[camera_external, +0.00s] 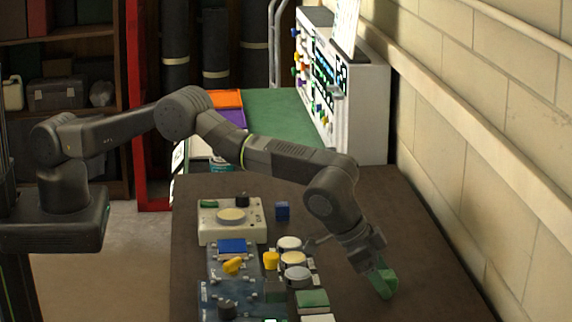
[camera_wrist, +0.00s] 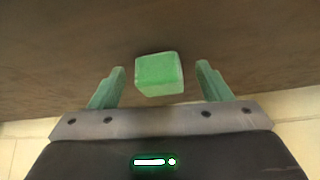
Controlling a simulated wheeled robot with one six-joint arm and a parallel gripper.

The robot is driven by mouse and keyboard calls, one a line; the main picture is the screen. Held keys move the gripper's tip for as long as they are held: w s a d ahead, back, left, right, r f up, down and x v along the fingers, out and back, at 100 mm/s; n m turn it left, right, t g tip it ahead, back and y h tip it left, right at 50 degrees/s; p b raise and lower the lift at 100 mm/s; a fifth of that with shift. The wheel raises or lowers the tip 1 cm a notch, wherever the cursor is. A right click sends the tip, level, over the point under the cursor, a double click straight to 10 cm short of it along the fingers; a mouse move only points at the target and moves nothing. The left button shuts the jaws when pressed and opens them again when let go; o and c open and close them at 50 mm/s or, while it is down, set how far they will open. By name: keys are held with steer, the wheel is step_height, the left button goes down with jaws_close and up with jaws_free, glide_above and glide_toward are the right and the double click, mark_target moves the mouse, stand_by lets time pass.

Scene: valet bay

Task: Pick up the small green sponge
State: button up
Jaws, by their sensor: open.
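The small green sponge (camera_wrist: 159,74) is a pale green block in the wrist view, centred between the fingers of my gripper (camera_wrist: 160,84). A gap shows on each side of it, so neither finger touches it. The fingers are greenish and stand apart. In the external view my gripper (camera_external: 383,281) points down low over the right part of the brown table (camera_external: 430,270). Green shows at its tips there, but I cannot separate sponge from fingers.
Left of my gripper are a green-topped block (camera_external: 312,298), round pale lids (camera_external: 295,258), a yellow piece (camera_external: 271,260) and a blue panel with knobs (camera_external: 215,295). A block wall (camera_external: 500,130) runs along the right.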

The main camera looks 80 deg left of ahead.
steer(key=c, duration=1.1)
